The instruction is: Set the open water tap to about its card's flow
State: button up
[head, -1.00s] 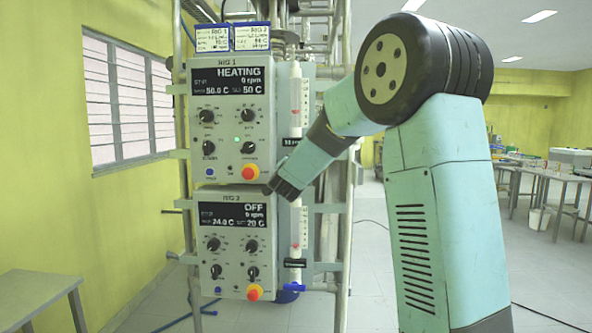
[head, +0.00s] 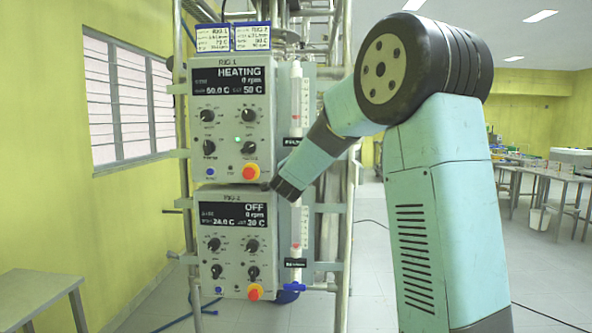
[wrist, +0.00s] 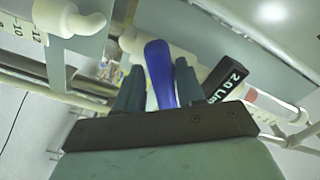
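The RIG 1 panel (head: 232,90) reads HEATING; the RIG 2 panel (head: 231,212) below reads OFF. Two small cards, the left (head: 213,38) and the right (head: 252,36), stand on top; their print is too small to read surely. To the right of the upper panel is a flow tube (head: 296,92) with a red float and a black flow tag (head: 292,142). My gripper (head: 283,188) is at the foot of this tube and hides its tap. In the wrist view, the blue tap handle (wrist: 160,75) stands between my two fingers; firm contact cannot be told. A black tag there (wrist: 228,75) starts "2.0 L".
A lower flow tube (head: 295,232) has its own blue tap (head: 293,287), away from my gripper. Metal frame pipes (head: 346,220) run close on the right. A bench (head: 40,288) stands at the lower left.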

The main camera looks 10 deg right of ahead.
jog(key=shift+o, duration=1)
jog(key=shift+s+a, duration=0.1)
jog(key=v, duration=1.3)
jog(key=shift+s, duration=0.25)
jog(key=shift+a, duration=0.1)
jog(key=shift+a+r, duration=0.1)
jog(key=shift+w, duration=0.1)
jog(key=x, duration=1.3)
jog(key=shift+w+d, duration=0.25)
jog(key=shift+w, duration=0.05)
jog(key=shift+c, duration=0.3)
